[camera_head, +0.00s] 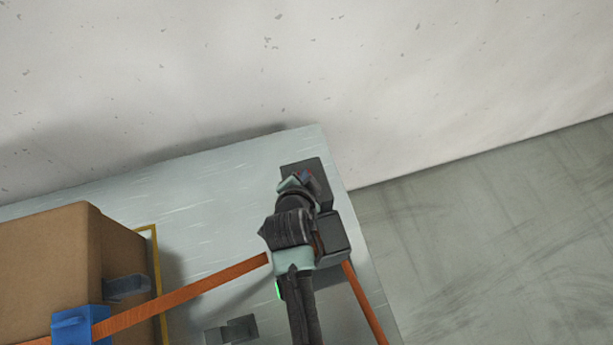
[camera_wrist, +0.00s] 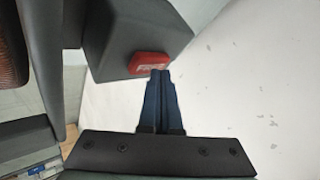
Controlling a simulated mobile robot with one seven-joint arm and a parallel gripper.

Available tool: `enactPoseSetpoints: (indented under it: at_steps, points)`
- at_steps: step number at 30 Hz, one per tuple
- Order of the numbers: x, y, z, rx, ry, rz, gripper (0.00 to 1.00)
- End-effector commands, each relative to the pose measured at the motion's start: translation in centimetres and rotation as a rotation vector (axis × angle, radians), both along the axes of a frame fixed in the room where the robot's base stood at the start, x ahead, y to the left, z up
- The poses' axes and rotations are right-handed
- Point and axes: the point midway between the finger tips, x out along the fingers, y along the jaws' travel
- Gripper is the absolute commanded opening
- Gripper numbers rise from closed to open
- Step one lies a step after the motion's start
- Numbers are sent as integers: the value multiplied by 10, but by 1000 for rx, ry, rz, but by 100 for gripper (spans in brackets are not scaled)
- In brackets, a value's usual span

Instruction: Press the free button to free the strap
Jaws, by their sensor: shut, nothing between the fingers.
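The red button (camera_wrist: 149,63) sits on the face of a dark grey block (camera_wrist: 125,35) in the wrist view. My gripper (camera_wrist: 160,73) has its blue fingers together, with their tips at the button's lower right edge; I cannot tell whether they touch or press it. In the head view my gripper (camera_head: 300,180) is over the dark device (camera_head: 333,236) near the table's right edge and mostly hides the button. The orange strap (camera_head: 200,290) runs from the device left to the box, and another length (camera_head: 363,300) runs down right of the device.
A cardboard box (camera_head: 45,260) with a blue corner piece (camera_head: 80,325) stands on the pale grey table (camera_head: 225,165) at the left. A small grey fitting (camera_head: 232,330) lies near the bottom. A pale wall (camera_head: 300,60) rises behind, and bare floor (camera_head: 500,230) lies right.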

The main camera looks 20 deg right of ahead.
Motion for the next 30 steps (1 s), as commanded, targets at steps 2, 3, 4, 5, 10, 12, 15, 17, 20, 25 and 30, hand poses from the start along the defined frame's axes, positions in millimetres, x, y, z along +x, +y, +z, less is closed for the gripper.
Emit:
enactPoseSetpoints:
  at_steps: [2,3,4,5,10,12,15,17,20,25,30]
  points:
    - [0,0,-2,0,1,-1,0]
    - [0,0,-2,0,1,-1,0]
    - [0,0,-3,0,1,-1,0]
    - [0,0,-3,0,1,-1,0]
    - [0,0,-5,1,1,0,0]
    - [0,0,-6,1,1,0,0]
    - [0,0,-8,1,1,0,0]
    - [0,0,-7,1,1,0,0]
    - [0,0,-7,1,3,0,0]
    - [-1,0,-6,1,3,0,0]
    - [-1,1,2,1,3,0,0]
